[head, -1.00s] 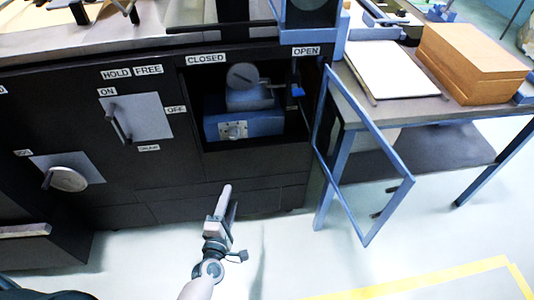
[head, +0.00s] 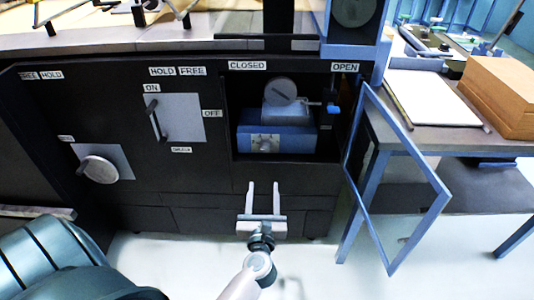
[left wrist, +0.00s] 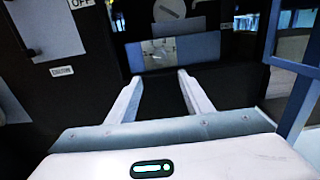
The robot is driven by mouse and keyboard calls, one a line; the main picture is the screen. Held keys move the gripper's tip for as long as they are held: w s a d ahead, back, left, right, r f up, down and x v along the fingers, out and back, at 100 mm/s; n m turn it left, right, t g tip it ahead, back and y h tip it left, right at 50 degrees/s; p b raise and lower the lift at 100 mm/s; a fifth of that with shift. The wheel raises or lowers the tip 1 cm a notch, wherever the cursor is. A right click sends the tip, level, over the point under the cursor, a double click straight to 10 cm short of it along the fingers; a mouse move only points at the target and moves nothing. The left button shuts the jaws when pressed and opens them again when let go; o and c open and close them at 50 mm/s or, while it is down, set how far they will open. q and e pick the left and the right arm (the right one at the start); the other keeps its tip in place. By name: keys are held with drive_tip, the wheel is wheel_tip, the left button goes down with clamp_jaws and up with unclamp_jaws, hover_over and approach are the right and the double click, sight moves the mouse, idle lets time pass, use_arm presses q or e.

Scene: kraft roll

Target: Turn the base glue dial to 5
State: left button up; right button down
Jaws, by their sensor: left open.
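An open compartment in the black machine holds a blue unit (head: 292,138) with a small light plate and knob (head: 265,143) on its front; the plate also shows in the left wrist view (left wrist: 158,53). A grey round disc (head: 281,91) with a slot line sits above it, partly cut off in the left wrist view (left wrist: 169,9). I cannot read any numbers on either. My left gripper (head: 263,190) is open and empty, below and in front of the compartment, fingers pointing towards it. In the left wrist view its fingers (left wrist: 159,80) are spread below the plate. My right gripper is not in view.
The blue-framed door (head: 439,196) stands open at the compartment's right. A lever plate (head: 183,118) marked ON and OFF and a round knob (head: 99,170) are on the left panel.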

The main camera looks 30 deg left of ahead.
sight(265, 150)
use_arm(q)
drive_tip(key=shift+w, duration=0.15)
drive_tip(key=x, duration=1.7)
drive_tip(key=c, duration=1)
